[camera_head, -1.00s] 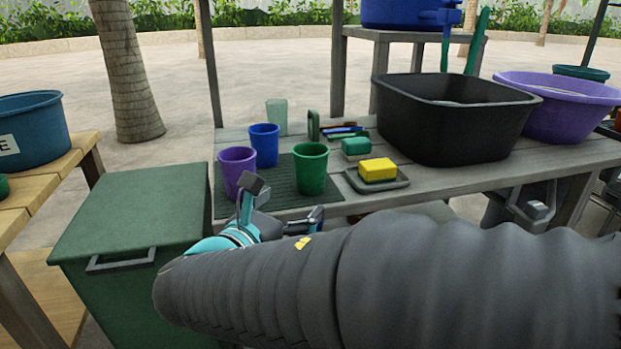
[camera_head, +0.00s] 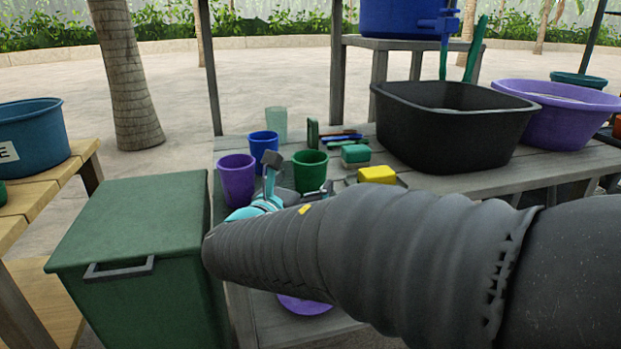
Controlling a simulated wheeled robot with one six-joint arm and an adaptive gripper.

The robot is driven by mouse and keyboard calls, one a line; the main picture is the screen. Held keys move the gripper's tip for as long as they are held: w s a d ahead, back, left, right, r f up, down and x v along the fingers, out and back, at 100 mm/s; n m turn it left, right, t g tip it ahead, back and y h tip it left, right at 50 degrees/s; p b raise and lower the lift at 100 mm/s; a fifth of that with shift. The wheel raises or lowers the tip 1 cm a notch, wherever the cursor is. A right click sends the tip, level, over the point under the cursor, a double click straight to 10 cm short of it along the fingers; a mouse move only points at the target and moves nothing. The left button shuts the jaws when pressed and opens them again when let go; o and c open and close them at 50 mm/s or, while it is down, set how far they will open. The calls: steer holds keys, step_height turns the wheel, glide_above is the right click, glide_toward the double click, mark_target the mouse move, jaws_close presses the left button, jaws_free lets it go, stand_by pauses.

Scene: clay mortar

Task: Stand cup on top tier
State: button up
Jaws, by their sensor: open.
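Several cups stand upright on the grey table: a purple cup (camera_head: 236,181), a blue cup (camera_head: 263,145), a green cup (camera_head: 310,170) and a pale translucent cup (camera_head: 276,123) behind them. My gripper (camera_head: 285,172) is open, at the table's front between the purple and green cups. One finger stands up in front of the blue cup's lower part. My arm hides the mat's front and the other finger in part. I cannot tell whether a finger touches a cup. The top tier may be the raised shelf (camera_head: 398,36) at the back, which holds a blue tub.
A black basin (camera_head: 450,128) and purple bowl (camera_head: 562,115) fill the table's right side. A yellow sponge (camera_head: 377,174), a teal block (camera_head: 355,154) and brushes lie near the cups. A green lidded bin (camera_head: 135,225) stands at left.

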mark_target(304, 178)
steer(key=shift+x, duration=1.75)
steer(key=c, duration=1.4)
steer(key=shift+o, duration=0.2)
steer(key=shift+r, duration=0.1)
steer(key=shift+r, duration=0.1)
